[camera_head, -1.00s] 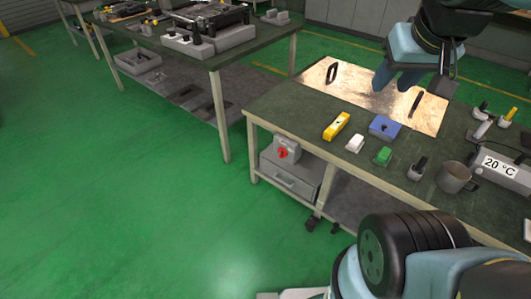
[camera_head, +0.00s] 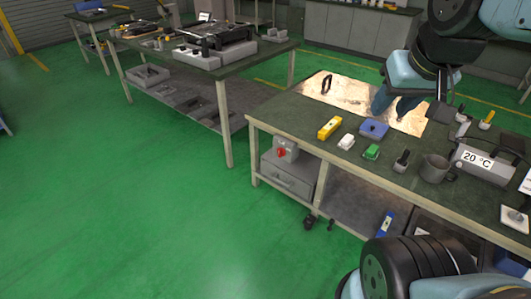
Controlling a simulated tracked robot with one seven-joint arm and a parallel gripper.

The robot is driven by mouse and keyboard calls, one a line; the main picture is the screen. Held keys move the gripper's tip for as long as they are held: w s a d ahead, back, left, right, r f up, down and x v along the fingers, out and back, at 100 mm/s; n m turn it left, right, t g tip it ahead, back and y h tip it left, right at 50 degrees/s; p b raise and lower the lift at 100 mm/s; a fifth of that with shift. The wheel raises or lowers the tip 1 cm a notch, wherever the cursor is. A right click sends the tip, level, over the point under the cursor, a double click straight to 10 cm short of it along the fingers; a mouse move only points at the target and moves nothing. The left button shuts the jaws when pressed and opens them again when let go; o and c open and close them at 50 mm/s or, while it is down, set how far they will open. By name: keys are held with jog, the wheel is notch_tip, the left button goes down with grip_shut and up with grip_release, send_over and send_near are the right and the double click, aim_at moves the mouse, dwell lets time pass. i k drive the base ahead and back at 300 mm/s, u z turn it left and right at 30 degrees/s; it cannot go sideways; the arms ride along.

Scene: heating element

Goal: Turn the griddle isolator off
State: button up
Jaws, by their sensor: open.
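A grey box with a red rotary knob (camera_head: 281,154), which looks like the isolator, is mounted by the left end of the near workbench, below its top. The knob is small and its exact setting cannot be told. A shiny metal plate (camera_head: 345,90) with dark handles, perhaps the griddle, lies on the bench top. My gripper (camera_head: 391,111) is open and points down over the right part of the plate, well right of and above the red knob. It holds nothing that I can see. Whether it touches the plate cannot be told.
Green floor to the left is clear.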

aim_at(281, 152)
jog(key=z, duration=0.2)
jog(key=i, duration=0.9)
jog(key=u, duration=0.1)
